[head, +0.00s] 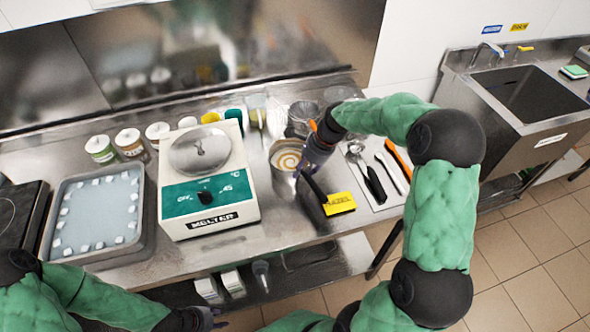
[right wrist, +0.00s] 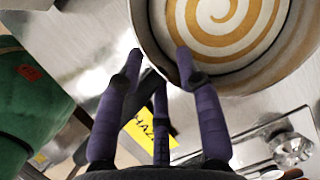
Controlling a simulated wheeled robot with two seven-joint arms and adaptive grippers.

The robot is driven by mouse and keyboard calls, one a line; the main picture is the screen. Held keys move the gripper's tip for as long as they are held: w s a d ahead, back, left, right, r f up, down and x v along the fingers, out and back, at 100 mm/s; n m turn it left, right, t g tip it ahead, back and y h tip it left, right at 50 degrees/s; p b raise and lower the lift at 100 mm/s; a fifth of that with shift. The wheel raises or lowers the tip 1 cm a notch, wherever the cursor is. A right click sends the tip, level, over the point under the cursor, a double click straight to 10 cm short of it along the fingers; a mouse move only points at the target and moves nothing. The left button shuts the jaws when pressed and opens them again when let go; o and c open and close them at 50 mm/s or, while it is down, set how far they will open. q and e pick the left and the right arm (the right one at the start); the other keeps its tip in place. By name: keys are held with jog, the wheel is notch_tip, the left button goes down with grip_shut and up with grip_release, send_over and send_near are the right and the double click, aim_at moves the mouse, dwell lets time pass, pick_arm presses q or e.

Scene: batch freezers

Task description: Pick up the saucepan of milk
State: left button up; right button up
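A saucepan (head: 285,157) with a cream and caramel-coloured swirl stands on the steel counter, right of the melter. It fills the top of the right wrist view (right wrist: 225,45). A dark handle (head: 313,187) runs from it toward the counter's front, beside a yellow label (head: 340,203) that reads like "HAZEL". My right gripper (head: 309,163) is at the pan's right side near the handle. In the right wrist view its purple fingers (right wrist: 159,58) are apart, one overlapping the pan's rim; contact is unclear. My left gripper (head: 203,318) is low at the front edge, its fingers mostly hidden.
The melter (head: 212,215) stands left of the pan, with a tray (head: 60,252) of white blocks beyond it. Jars (head: 130,142) and cups line the back. A utensil mat (head: 362,195) lies to the right, and a sink (head: 530,90) stands farther right.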

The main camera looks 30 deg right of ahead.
aim_at(302, 171)
jog(key=b+x, duration=0.1)
jog(key=x, duration=0.3)
jog(key=shift+f, duration=0.1)
grip_shut()
jog(key=shift+w+d, duration=0.1)
